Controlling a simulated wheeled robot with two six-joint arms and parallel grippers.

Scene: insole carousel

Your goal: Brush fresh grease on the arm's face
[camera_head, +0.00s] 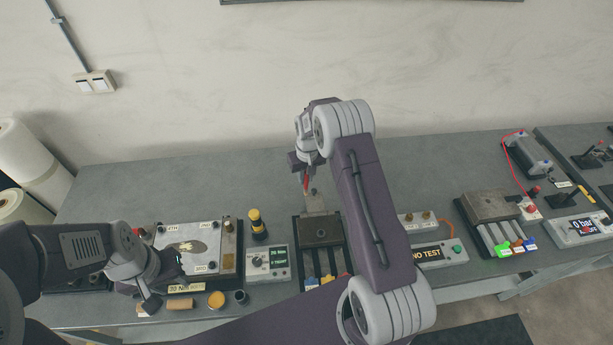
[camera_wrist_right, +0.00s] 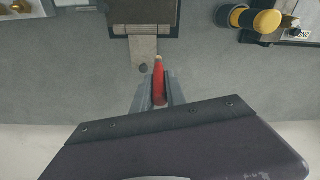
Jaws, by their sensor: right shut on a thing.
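My right gripper (camera_head: 305,170) is over the back middle of the bench, pointing down. It is shut on a slim red-handled tool (camera_head: 306,183), which also shows between the fingers in the right wrist view (camera_wrist_right: 159,82). The tool's lower end is hard to make out; I cannot tell bristles. The arm is a flat pale metal strip (camera_head: 315,203) sticking out of a dark block (camera_head: 322,231). In the right wrist view the strip (camera_wrist_right: 143,52) ends right beside the red tool; contact cannot be told. My left gripper (camera_head: 163,284) is low at the front of a white plate (camera_head: 208,236); its jaws are unclear.
A yellow-and-black bottle (camera_head: 257,224) and a control box (camera_head: 268,262) stand left of the block. An orange-topped pot (camera_head: 216,300) is at the front. A NO TEST box (camera_head: 440,252) and another block fixture (camera_head: 490,207) are to the right.

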